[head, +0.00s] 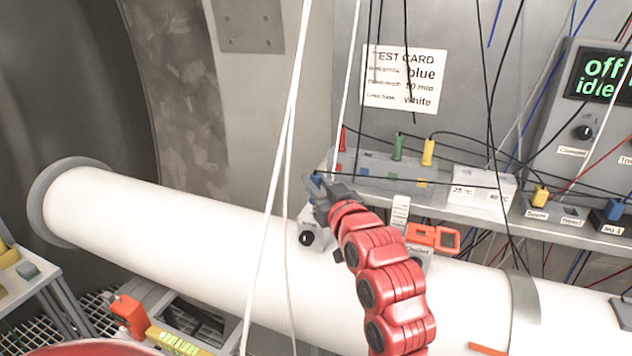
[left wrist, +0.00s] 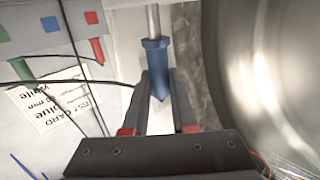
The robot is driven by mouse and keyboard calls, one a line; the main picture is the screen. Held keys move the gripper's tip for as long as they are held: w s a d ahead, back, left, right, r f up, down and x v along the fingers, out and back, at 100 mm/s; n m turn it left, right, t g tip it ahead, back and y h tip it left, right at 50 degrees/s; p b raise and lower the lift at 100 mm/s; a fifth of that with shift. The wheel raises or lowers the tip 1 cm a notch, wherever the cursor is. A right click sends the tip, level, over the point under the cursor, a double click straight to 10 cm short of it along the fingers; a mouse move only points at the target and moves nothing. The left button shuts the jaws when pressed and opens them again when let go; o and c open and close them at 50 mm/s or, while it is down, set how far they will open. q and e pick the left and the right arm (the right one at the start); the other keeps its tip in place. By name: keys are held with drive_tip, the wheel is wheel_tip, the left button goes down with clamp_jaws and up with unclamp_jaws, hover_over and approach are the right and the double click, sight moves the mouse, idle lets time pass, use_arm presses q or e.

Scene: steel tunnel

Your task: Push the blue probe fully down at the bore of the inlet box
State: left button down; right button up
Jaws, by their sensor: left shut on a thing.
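My left gripper (head: 316,190) is above the white pipe, at the end of my red arm. It is shut on the blue probe (left wrist: 157,62). In the left wrist view the blue handle sits between the two fingers, with a metal shaft (left wrist: 152,20) running out beyond it. In the head view only a bit of the probe's blue (head: 316,178) shows at the fingertips. A small pale box with a dark round knob, seemingly the inlet box (head: 309,238), sits on the pipe just below the gripper. Its bore and the shaft's lower end are hidden.
The white pipe (head: 190,225) crosses the view. White cords (head: 272,180) hang in front of it. A shelf behind holds a rack with red, green (head: 397,147) and yellow probes. A test card (head: 402,78) reads "blue". Dark cables hang at the right.

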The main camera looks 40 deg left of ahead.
use_arm(q)
drive_tip(key=shift+f+b, duration=0.7)
drive_tip(key=shift+f, duration=0.15)
drive_tip(key=c, duration=0.6)
unclamp_jaws()
drive_tip(key=shift+c, duration=0.2)
drive_tip(key=b+v, duration=0.4)
drive_tip(key=v, duration=1.3)
drive_tip(key=shift+d+b, duration=0.2)
drive_tip(key=shift+b, duration=0.15)
